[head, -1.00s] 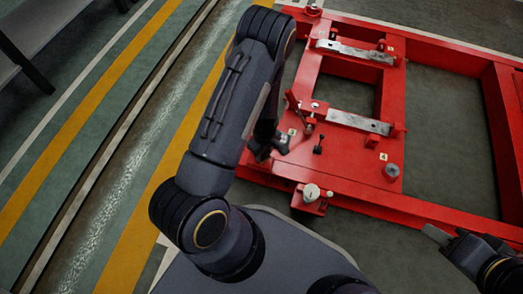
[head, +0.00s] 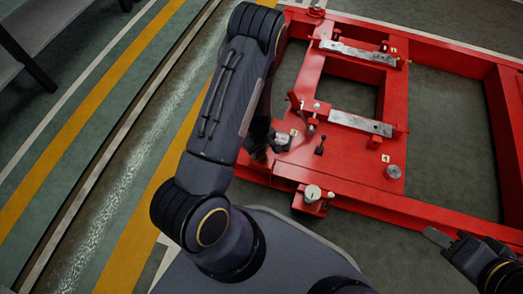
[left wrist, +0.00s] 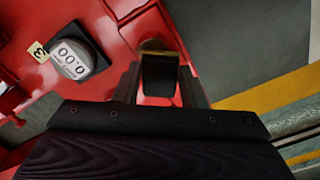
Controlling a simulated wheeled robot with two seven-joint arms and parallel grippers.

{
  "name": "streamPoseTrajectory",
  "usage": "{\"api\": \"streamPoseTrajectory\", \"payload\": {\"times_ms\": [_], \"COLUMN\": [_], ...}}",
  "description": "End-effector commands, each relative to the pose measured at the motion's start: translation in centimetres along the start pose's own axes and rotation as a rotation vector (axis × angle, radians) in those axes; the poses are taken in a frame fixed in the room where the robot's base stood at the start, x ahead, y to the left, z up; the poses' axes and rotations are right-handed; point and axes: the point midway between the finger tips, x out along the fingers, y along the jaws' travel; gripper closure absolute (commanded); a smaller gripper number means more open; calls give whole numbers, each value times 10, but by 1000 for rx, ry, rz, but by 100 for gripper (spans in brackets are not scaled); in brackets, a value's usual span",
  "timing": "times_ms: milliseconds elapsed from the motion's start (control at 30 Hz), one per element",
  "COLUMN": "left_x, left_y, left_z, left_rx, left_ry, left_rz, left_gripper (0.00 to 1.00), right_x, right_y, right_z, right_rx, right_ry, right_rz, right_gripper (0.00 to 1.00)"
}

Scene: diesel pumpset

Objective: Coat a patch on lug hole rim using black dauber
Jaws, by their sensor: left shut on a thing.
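My left gripper (left wrist: 159,90) is shut on a dark block-like thing with a brownish-gold top edge (left wrist: 159,62), seemingly the black dauber. It is over the red frame (left wrist: 120,30). In the head view the left gripper (head: 262,147) is low beside the near left corner of the red frame (head: 350,180), mostly hidden by my own arm. I cannot make out the lug hole rim or any coated patch. My right gripper (head: 436,238) is near the lower right edge, apart from the frame; its jaw state is unclear.
A gauge reading 0.00 (left wrist: 72,52) sits beside tag 3 (left wrist: 38,50). On the red frame are a small black upright piece (head: 320,146), a white-topped cylinder (head: 312,193), a round grey knob (head: 394,171) and metal plates (head: 360,122). Green floor lies beyond the frame.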

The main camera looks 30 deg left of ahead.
Motion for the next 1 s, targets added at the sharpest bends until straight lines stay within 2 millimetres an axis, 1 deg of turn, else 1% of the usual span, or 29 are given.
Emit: {"api": "streamPoseTrajectory", "payload": {"times_ms": [100, 267, 1000], "left_x": [2, 2, 2], "left_y": [-2, -1, 12], "left_z": [-3, -2, 18], "left_rx": [-1, 1, 3], "left_ry": [0, 0, -1], "left_rz": [0, 0, 0], "left_gripper": [81, 81, 81], "right_x": [2, 1, -3], "right_y": [1, 1, -1], "right_z": [1, 1, -1], "right_rx": [0, 0, 0], "right_ry": [0, 0, 0], "right_rz": [0, 0, 0], "right_gripper": [64, 64, 64]}}
